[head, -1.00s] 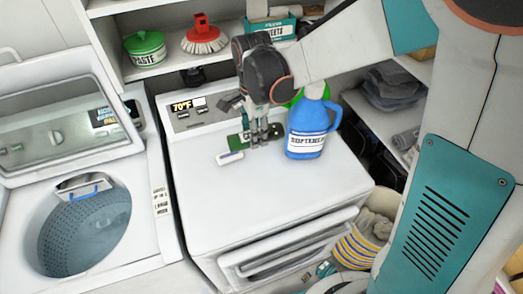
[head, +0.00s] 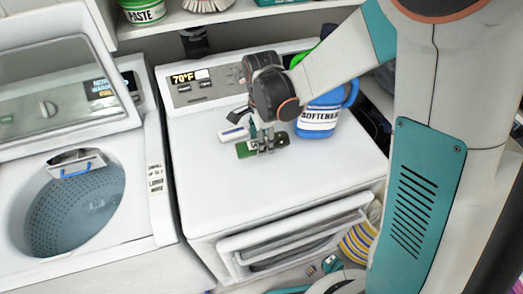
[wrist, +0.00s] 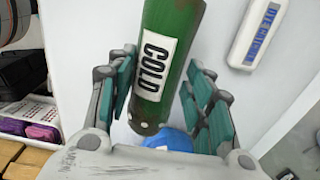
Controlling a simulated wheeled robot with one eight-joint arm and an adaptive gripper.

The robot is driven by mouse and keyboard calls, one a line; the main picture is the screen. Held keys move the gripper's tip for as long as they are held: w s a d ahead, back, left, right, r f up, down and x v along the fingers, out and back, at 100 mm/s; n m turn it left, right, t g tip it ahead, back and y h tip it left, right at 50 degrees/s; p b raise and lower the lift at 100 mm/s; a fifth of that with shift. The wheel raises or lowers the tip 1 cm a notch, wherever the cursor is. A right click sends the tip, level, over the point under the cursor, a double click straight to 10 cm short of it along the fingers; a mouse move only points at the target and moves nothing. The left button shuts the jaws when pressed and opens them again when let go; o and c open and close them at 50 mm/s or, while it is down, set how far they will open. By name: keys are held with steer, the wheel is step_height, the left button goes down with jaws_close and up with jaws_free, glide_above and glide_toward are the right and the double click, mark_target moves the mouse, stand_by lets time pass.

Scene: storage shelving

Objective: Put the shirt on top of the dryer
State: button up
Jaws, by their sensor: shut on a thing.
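My gripper (head: 267,148) is low over the top of the dryer (head: 230,200). It is shut on a green item labelled COLD (head: 250,149), which lies lengthwise across the jaws. In the wrist view the green item (wrist: 160,60) runs down between the teal-padded fingers (wrist: 165,110). I cannot tell whether it touches the dryer top. I cannot clearly identify the shirt. A yellow, white and blue striped cloth-like thing (head: 360,243) shows low at the dryer's right, partly hidden by my arm.
The blue softener jug (head: 318,118) stands right of my gripper. A white labelled item (head: 233,135) lies on the dryer to its left. The dryer's front half is clear. The open washer (head: 75,205) is left. A shelf (head: 185,25) overhangs the back.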

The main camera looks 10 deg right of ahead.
steer(key=shift+f+b, duration=1.15)
steer(key=shift+f, duration=0.8)
steer(key=shift+f, duration=0.2)
steer(key=o, duration=1.1)
steer(key=shift+r, duration=0.1)
step_height(320, 180, up, 12)
steer(key=p, duration=0.3)
steer(key=shift+r, duration=0.1)
